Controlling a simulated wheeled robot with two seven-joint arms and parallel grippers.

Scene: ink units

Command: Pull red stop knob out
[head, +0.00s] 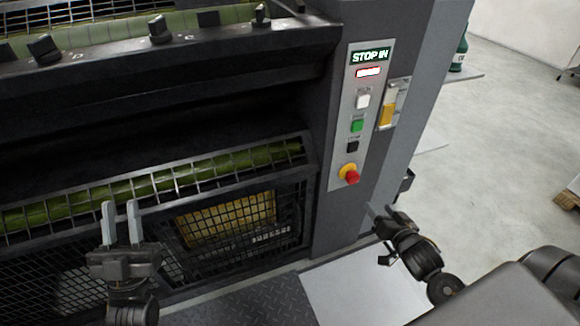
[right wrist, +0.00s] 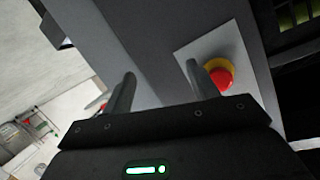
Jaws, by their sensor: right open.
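The red stop knob (head: 352,177) sits on a yellow base (head: 346,169) at the bottom of the light grey control panel (head: 338,140). In the right wrist view the red knob (right wrist: 221,79) shows just right of the right-hand finger. My right gripper (head: 379,211) is open and empty, below and to the right of the knob, apart from it. It also shows in the right wrist view (right wrist: 160,85), fingers spread. My left gripper (head: 121,222) is open and empty in front of the mesh guard, far left of the knob.
White, green and black buttons (head: 357,126) line the panel above the knob. A yellow-filled gauge (head: 388,108) is mounted to its right. The dark machine with its mesh guard (head: 80,265) fills the left. Open floor (head: 490,150) lies to the right.

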